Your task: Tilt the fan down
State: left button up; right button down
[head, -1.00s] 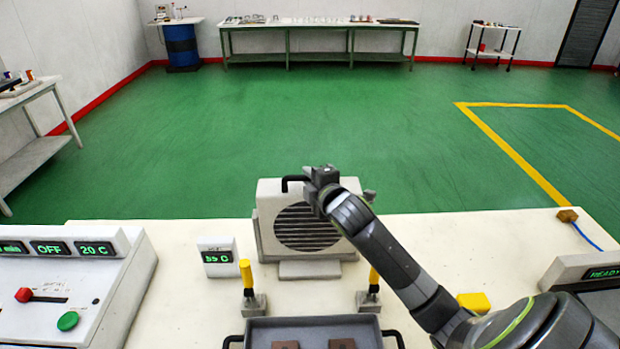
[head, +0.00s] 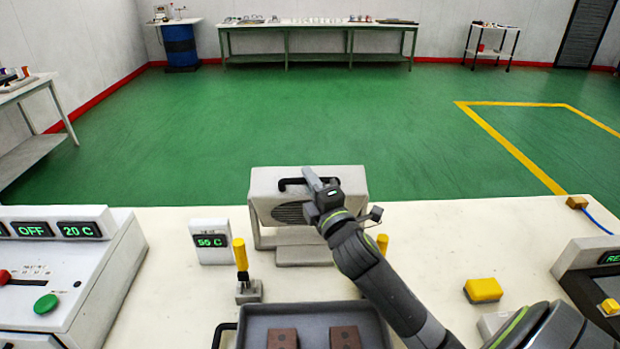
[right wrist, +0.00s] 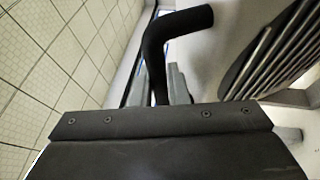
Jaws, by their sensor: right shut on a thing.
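The fan (head: 268,190) is a pale box on a stand at the far edge of the table. It is tilted forward, so its top face shows and its grille (head: 289,213) looks foreshortened. A black handle (head: 288,182) is on its top. My right gripper (head: 314,181) is at the handle and shut on it, hiding the handle's right part. In the right wrist view the black handle (right wrist: 165,45) rises behind the dark gripper body, with the slatted grille (right wrist: 272,50) at the right. My left gripper is not in view.
A grey tray (head: 252,325) with brown blocks stands in front, with yellow-handled tools (head: 240,255) behind it. A small display (head: 211,242) reads 55 C. A control panel (head: 75,280) is at left; a yellow block (head: 483,290) is at right.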

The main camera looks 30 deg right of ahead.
jog(key=shift+s+f, duration=0.1)
jog(key=shift+f, duration=0.25)
jog(key=c, duration=1.4)
grip_release()
jog(key=shift+s, duration=0.1)
jog(key=shift+r, duration=0.1)
jog(key=b+v, duration=0.2)
jog(key=v, duration=1.5)
jog(key=shift+s, duration=0.2)
jog(key=shift+a, duration=0.15)
